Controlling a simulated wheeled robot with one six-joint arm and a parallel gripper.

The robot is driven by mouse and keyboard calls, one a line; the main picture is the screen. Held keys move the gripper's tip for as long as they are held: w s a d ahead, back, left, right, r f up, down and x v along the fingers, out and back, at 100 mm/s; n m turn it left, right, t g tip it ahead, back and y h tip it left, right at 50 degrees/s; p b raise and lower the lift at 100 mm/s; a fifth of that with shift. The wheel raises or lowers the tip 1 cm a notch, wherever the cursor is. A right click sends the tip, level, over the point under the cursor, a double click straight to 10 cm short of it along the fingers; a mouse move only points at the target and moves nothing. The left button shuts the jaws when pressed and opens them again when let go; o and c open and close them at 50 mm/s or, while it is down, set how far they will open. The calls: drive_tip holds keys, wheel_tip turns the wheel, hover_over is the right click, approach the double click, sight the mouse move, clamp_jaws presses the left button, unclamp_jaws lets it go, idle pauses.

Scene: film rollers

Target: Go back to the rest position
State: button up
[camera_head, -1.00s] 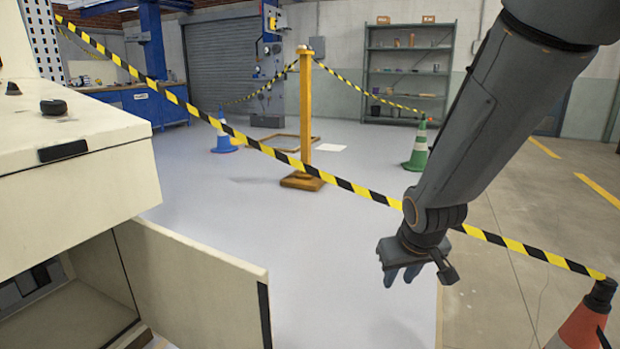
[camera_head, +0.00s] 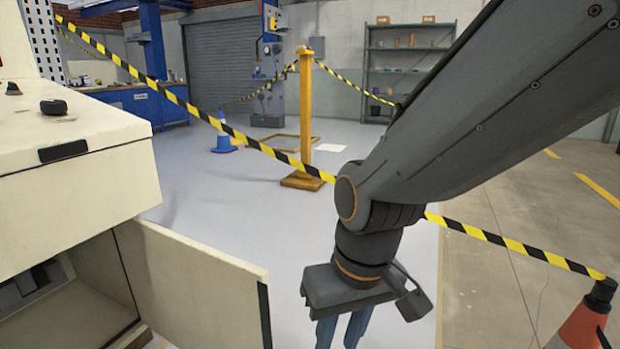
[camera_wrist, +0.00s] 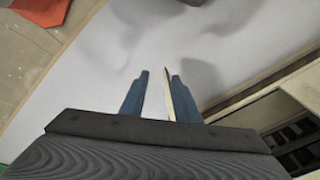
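My gripper (camera_head: 342,332) hangs below my grey arm at the lower middle of the head view. Its two blue fingers point down over the pale floor and run out of the bottom of the picture. The wrist view shows the gripper (camera_wrist: 155,88) with its fingers apart. I see nothing held; a thin pale edge shows beside the right finger, and it appears to be the cabinet door's edge in the background. The cream cabinet (camera_head: 75,195) stands at the left, with its door (camera_head: 195,285) swung open toward the gripper. The gripper is right of the door and apart from it.
Black-and-yellow tape (camera_head: 262,149) runs across from the left to an orange cone (camera_head: 580,330) at the lower right, passing behind my arm. A yellow post (camera_head: 306,110) stands behind the tape. Shelves (camera_head: 408,60) line the back wall. The pale floor (camera_head: 240,210) is open.

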drive_tip(key=s+a+r+n+g, duration=0.1)
drive_tip(key=s+a+r+n, duration=0.15)
drive_tip(key=s+a, duration=0.4)
drive_tip(key=d+r+m+p, duration=0.3)
drive_tip(key=d+r+p, duration=0.7)
drive_tip(key=r+p, duration=0.4)
drive_tip(key=s+d+r+m+h+p, duration=0.1)
drive_tip(key=d+r+m+p, duration=0.2)
drive_tip(key=d+r+p, duration=0.8)
wheel_tip(320, 180, up, 4)
drive_tip(key=p, duration=1.2)
drive_tip(key=shift+s+d+m+p, duration=0.15)
drive_tip(key=shift+d+m+p, duration=0.15)
drive_tip(key=shift+m+p, duration=0.05)
drive_tip(key=shift+d, duration=0.1)
